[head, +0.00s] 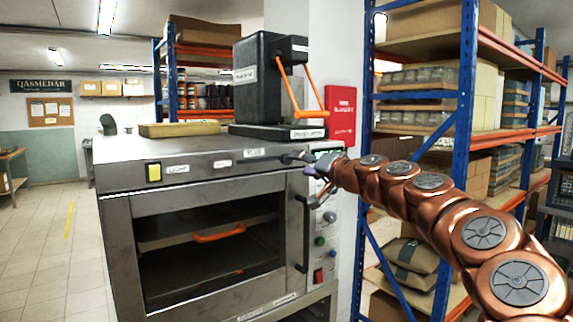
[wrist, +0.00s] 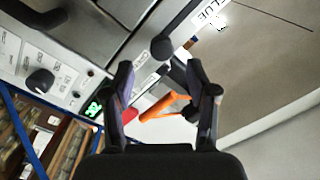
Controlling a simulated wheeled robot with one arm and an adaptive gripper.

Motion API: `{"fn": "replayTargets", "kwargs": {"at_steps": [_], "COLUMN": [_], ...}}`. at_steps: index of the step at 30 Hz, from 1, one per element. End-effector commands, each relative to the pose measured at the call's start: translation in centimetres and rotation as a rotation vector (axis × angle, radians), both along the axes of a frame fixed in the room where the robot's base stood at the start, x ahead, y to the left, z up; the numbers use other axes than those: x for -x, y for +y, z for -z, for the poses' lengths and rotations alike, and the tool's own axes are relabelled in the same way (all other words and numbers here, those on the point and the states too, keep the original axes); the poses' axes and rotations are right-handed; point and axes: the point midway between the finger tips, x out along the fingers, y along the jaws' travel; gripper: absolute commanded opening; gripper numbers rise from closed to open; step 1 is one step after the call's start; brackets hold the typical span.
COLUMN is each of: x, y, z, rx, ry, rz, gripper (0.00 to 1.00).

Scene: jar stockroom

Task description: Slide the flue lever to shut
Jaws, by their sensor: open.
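The flue lever shows in the wrist view as a dark round knob (wrist: 163,47) beside the FLUE label (wrist: 212,14). My gripper (wrist: 159,70) is open, its two fingers on either side of the line to the knob. The knob appears just beyond the fingertips, with no clear contact. In the head view my gripper (head: 312,167) is at the right end of the oven's top front edge, close to a small dark part that may be the lever. The FLUE label (head: 254,152) is left of it.
The steel oven (head: 120,180) has a glass door with a dark vertical handle. A black press (head: 262,85) with an orange lever (head: 287,92) stands on top, near my gripper. A wooden board (head: 180,129) lies left of it. Blue shelving (head: 463,110) stands at right.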

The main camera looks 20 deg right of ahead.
Motion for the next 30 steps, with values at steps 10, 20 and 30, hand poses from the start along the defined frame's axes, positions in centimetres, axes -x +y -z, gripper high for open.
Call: {"fn": "replayTargets", "kwargs": {"at_steps": [10, 20, 30], "x": [-4.3, -6.5, -6.8], "y": [1.5, 2.1, 2.2], "z": [-0.1, 0.0, 0.0], "rx": [0.002, 0.002, 0.001], "ry": [0.004, 0.002, 0.001], "rz": [-0.004, -0.004, -0.004], "gripper": [0.58, 0.58, 0.58]}}
